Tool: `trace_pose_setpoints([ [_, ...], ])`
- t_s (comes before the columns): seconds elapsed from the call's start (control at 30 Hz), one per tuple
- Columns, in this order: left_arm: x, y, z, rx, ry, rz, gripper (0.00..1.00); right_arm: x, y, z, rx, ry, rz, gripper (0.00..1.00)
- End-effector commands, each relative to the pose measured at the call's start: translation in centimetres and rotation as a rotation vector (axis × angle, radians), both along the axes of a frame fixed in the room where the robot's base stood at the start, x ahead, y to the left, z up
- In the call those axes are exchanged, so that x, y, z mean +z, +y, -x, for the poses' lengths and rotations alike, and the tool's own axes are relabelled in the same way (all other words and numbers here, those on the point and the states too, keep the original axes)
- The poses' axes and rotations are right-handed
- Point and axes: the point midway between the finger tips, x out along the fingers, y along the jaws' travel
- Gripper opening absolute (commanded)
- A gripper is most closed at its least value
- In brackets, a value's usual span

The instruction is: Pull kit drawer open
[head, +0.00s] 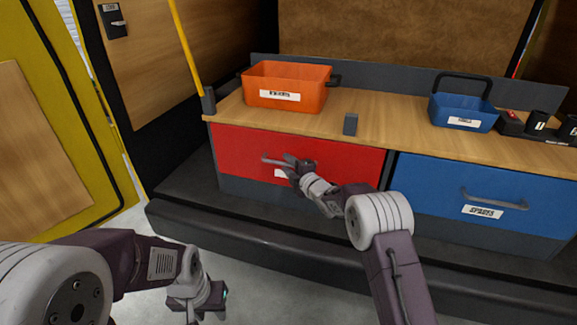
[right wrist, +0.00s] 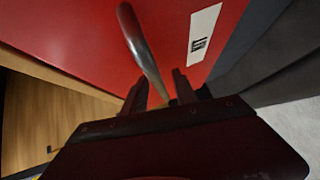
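The red kit drawer (head: 345,160) is under the left part of the wooden counter and looks closed. Its grey bar handle (head: 272,160) and part of its white label show in the head view. In the right wrist view the handle (right wrist: 143,50) runs down between the two fingers of my right gripper (right wrist: 158,88), with a gap visible beside it. That gripper (head: 293,165) is at the handle's right part in the head view. My left gripper (head: 205,311) hangs low over the floor, away from the drawer; its finger opening is unclear.
A blue drawer (head: 430,185) is to the right. On the counter (head: 385,120) are an orange bin (head: 305,88), a small grey block (head: 350,124) and a blue caddy (head: 463,113). A dark ledge (head: 270,235) runs before the drawers. A yellow door (head: 50,130) stands at left.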

Motion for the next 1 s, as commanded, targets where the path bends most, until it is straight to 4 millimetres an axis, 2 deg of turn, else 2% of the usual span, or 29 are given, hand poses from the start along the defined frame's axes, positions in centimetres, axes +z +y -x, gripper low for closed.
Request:
trace_pose_setpoints([
  [0.07,0.01,0.00,0.00,0.000,0.000,0.000,0.36,0.00,0.00,0.02,0.000,0.000,0.000,0.34],
  [0.1,0.01,0.00,0.00,0.000,0.000,0.000,0.36,0.00,0.00,0.02,0.000,0.000,0.000,0.29],
  [0.2,0.00,0.00,0.00,0.000,0.000,0.000,0.36,0.01,0.00,0.03,0.000,0.000,0.000,0.01],
  [1.0,0.00,0.00,0.00,0.000,0.000,0.000,0.36,-0.04,-0.01,0.06,0.001,0.000,0.001,0.00],
])
